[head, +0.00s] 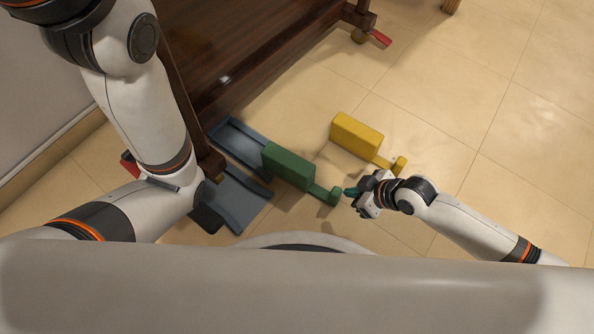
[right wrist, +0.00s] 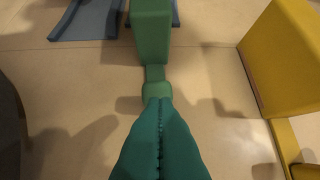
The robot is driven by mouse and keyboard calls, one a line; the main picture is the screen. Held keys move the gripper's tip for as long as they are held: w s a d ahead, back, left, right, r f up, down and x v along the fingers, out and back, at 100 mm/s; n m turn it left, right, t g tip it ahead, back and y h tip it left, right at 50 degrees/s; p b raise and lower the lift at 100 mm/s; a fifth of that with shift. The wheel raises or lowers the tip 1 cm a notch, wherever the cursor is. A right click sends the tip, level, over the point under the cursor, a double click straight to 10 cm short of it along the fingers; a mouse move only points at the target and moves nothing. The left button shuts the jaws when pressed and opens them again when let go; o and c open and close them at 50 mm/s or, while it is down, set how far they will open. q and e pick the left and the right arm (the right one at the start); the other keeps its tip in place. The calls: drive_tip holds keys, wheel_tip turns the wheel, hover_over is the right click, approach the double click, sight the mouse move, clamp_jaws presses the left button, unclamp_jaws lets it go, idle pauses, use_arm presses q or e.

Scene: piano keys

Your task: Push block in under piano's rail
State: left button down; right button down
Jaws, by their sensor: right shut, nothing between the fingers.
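The green block (head: 287,166) stands on the floor beside the piano, with a low green bar and end knob (head: 334,197) pointing toward my right gripper (head: 350,191). My right gripper is shut and empty, its teal fingertips just behind the knob. In the right wrist view the shut fingertips (right wrist: 158,104) line up with the knob and the green block (right wrist: 152,32) ahead; whether they touch the knob I cannot tell. The dark wooden piano (head: 245,50) stands at the upper left. My left arm crosses the left side; its gripper is not visible.
Blue-grey channel pieces (head: 240,143) lie on the floor left of the green block. A yellow block (head: 357,135) with a similar bar stands to its right, also in the right wrist view (right wrist: 283,58). A piano leg (head: 212,165) stands near the channels. Tiled floor at right is clear.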

sight(346, 208)
drive_tip(key=shift+f+b, duration=1.9)
drive_tip(key=shift+f, duration=1.85)
